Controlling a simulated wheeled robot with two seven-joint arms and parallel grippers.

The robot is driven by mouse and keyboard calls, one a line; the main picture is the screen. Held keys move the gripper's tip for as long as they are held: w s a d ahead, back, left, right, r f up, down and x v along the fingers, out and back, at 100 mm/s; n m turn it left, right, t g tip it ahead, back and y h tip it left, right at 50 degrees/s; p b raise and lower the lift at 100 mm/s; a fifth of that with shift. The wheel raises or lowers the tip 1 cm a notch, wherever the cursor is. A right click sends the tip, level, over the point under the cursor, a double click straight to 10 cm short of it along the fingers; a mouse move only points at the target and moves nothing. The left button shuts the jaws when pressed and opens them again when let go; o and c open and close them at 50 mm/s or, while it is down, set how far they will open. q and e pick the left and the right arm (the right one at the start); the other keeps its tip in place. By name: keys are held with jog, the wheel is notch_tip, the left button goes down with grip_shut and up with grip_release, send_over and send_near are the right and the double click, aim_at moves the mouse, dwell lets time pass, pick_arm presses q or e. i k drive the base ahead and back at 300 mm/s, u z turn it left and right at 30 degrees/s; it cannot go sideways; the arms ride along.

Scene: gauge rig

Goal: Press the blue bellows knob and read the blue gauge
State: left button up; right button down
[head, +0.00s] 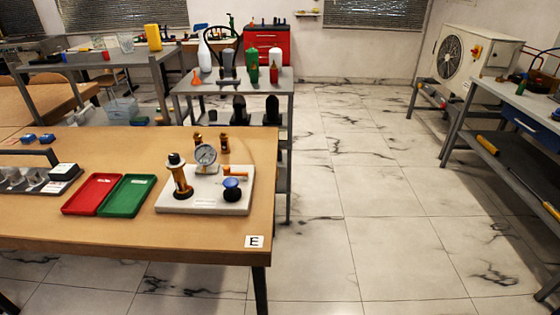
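The gauge rig is a pale base plate (208,207) near the right end of the wooden table. A round white-faced gauge (206,155) stands at its back middle; I cannot make out a blue mark or the reading. A blue-topped bellows knob (232,184) on a dark body sits at the plate's right front. A small orange-handled part (235,172) lies behind the knob. Neither of my grippers is in view, and nothing touches the knob.
A red tray (94,194) and a green tray (126,195) lie left of the rig. A dark rack (40,180) is further left. A card marked E (254,242) is at the table's front right corner. A grey cart (240,85) stands behind. The tiled floor at right is clear.

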aim_at(230, 183)
jog(key=u, duration=0.05)
jog(key=i, duration=0.8)
jog(key=u, duration=0.8)
jog(key=i, duration=0.3)
jog(key=u, duration=0.35)
